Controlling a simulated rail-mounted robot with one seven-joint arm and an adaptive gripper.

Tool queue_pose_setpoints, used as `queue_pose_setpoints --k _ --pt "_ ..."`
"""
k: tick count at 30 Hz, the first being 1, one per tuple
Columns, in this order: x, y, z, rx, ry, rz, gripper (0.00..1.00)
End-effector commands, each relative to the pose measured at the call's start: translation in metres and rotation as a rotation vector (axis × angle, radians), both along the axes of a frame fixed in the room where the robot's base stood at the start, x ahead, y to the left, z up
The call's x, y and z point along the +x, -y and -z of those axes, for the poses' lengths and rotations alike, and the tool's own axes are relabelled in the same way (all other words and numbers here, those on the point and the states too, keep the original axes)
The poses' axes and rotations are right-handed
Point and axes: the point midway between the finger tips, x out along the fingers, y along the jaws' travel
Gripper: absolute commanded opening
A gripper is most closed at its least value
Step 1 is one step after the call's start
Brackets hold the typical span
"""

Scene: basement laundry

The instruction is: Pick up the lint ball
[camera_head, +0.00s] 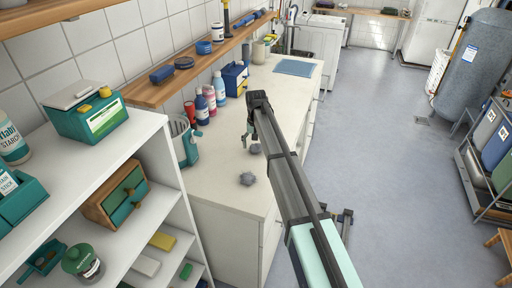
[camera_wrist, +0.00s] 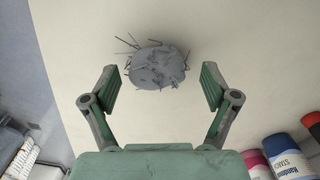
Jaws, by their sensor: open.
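The lint ball (camera_head: 247,178) is a small grey fuzzy clump with thin strands sticking out. It lies on the pale countertop (camera_head: 230,190), near its front end in the head view. My gripper (camera_head: 249,144) is open above the countertop, a little beyond the lint ball. In the wrist view the lint ball (camera_wrist: 157,66) appears between and slightly above the two green-padded fingers of my gripper (camera_wrist: 159,88). Neither finger touches it, and nothing is held.
Several bottles (camera_head: 210,98) and a blue box (camera_head: 233,78) stand along the wall side of the counter. A teal-and-white container (camera_head: 185,143) stands left of the lint ball. A white shelf unit (camera_head: 150,140) rises at near left. The counter around the ball is clear.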

Motion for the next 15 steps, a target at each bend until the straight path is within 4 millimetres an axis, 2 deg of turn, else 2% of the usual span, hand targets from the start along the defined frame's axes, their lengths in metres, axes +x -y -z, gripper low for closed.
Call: queue_pose_setpoints --k 4,10,11,12,15 --pt "-0.0002 0.0005 0.0119 0.000 0.000 0.000 0.86" --pt "0.0000 0.0005 0.0137 0.000 0.001 0.000 0.86" --pt "0.0000 0.0005 0.0137 0.000 0.001 0.000 0.82" --pt "0.0000 0.0005 0.0136 0.000 0.001 0.000 0.69" --pt "0.0000 0.0005 0.0135 0.000 0.000 0.000 0.46"
